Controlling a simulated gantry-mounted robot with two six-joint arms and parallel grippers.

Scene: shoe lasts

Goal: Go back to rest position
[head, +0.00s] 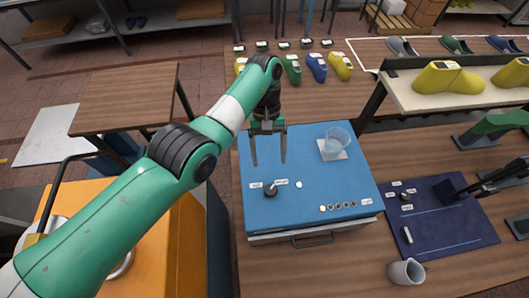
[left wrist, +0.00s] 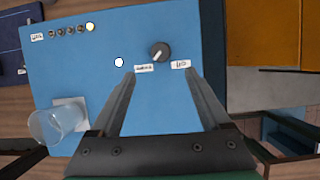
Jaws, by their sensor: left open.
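My left gripper (head: 269,162) is open and empty above the back left part of a blue-topped box (head: 315,190). In the left wrist view its two fingers (left wrist: 165,85) are spread wide over the blue top, with nothing between them. A dark knob (head: 270,191) with two small labels stands on the box, beyond the fingertips in the left wrist view (left wrist: 160,52).
A clear glass (head: 338,141) stands on a white square at the box's back right. A navy mat (head: 445,225) and a white mug (head: 406,272) are at right. Yellow shoe lasts (head: 448,79) stand on a raised shelf. An orange cabinet (head: 165,250) is at left.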

